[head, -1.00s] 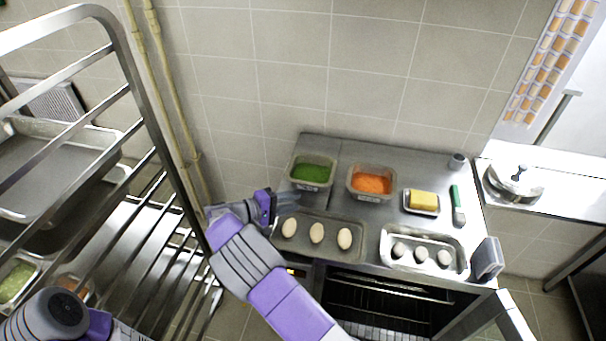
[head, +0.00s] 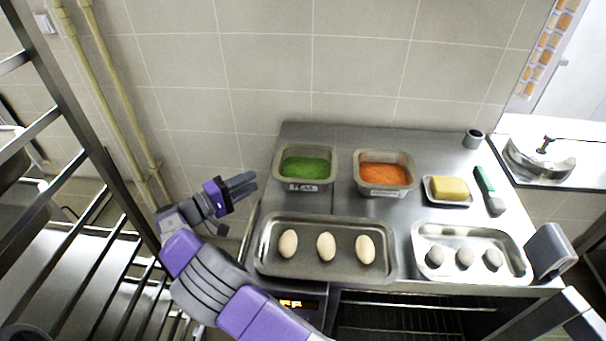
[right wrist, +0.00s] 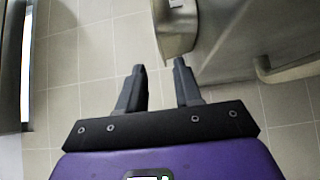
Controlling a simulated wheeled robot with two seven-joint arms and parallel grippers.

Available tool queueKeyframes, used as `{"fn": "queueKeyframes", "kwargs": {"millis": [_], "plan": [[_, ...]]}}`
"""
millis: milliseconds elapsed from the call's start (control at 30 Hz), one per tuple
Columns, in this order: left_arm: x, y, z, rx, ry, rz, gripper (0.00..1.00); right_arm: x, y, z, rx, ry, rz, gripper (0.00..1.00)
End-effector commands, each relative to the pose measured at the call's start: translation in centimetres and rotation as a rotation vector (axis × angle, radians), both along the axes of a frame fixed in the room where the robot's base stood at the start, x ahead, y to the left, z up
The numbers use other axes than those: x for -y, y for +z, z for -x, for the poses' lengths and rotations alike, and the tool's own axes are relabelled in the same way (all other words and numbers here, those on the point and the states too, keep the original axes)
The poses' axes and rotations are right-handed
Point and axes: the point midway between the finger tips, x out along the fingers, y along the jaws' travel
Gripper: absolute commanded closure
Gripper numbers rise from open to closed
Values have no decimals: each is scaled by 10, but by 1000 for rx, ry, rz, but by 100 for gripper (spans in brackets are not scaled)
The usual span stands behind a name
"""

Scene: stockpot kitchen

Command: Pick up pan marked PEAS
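The pan with green contents (head: 307,185) stands at the back left of the steel counter. A white label is on its front wall; its lettering is small, but looks like PEAS. My right gripper (head: 248,184) is left of this pan in the head view, fingers pointing towards it, with a gap between. The right wrist view shows its two fingers (right wrist: 160,72) apart with nothing between them. A pan wall with a white label (right wrist: 174,30) shows just beyond the fingertips there. My left gripper is not in view.
A similar pan with orange contents (head: 384,189) stands to the right. In front is a tray (head: 325,274) with several pale egg-shaped pieces. A tray with grey pieces (head: 470,271), a yellow block (head: 449,187) and a green-handled tool (head: 485,180) are further right. A rack (head: 75,120) stands left.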

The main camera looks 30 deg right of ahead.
Motion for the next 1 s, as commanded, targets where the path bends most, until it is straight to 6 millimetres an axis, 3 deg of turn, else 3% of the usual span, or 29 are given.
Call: {"fn": "queueKeyframes", "kwargs": {"millis": [433,667,733,900,1000], "plan": [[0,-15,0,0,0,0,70,53,-2,-5,0,-3,-2,66],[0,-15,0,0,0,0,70,58,0,-6,-1,0,-1,66],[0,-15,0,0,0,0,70,58,0,-6,-1,0,-1,72],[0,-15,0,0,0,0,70,58,0,-6,-1,0,0,98],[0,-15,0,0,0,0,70,58,0,-6,-1,0,0,100]]}}
